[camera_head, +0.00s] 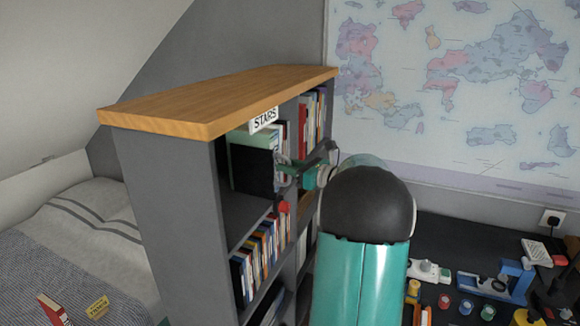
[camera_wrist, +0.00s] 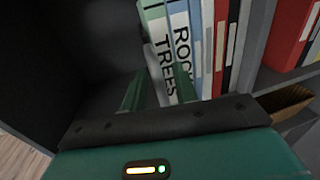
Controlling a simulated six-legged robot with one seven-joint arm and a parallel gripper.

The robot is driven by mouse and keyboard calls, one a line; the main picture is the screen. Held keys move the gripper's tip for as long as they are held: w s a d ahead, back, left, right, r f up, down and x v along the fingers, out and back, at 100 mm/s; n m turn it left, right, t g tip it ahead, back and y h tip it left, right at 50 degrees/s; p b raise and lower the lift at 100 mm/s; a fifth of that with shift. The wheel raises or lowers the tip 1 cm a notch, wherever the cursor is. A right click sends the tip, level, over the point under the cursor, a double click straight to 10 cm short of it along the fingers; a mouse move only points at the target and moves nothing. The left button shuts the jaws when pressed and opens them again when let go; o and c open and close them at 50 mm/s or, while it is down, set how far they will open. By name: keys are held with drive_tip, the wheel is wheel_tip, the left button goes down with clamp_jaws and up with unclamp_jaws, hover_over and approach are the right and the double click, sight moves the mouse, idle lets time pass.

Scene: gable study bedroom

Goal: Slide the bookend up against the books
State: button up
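In the wrist view the books (camera_wrist: 166,52), with spines reading TREES and ROC..., stand upright beside a dark area where the bookend's outline is unclear. My gripper (camera_head: 284,176) is at the shelf opening, right beside the panel. In the wrist view its two green fingers (camera_wrist: 159,93) are apart before the lower book spines, with nothing clearly held between them.
More books (camera_head: 262,245) fill the shelf below. A red book (camera_wrist: 290,35) stands farther right. A desk (camera_head: 440,250) with small devices is at the right, a bed (camera_head: 90,230) at the left.

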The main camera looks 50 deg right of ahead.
drive_tip(key=s+d, duration=0.2)
drive_tip(key=s, duration=1.1)
drive_tip(key=shift+s, duration=0.25)
idle(0.4)
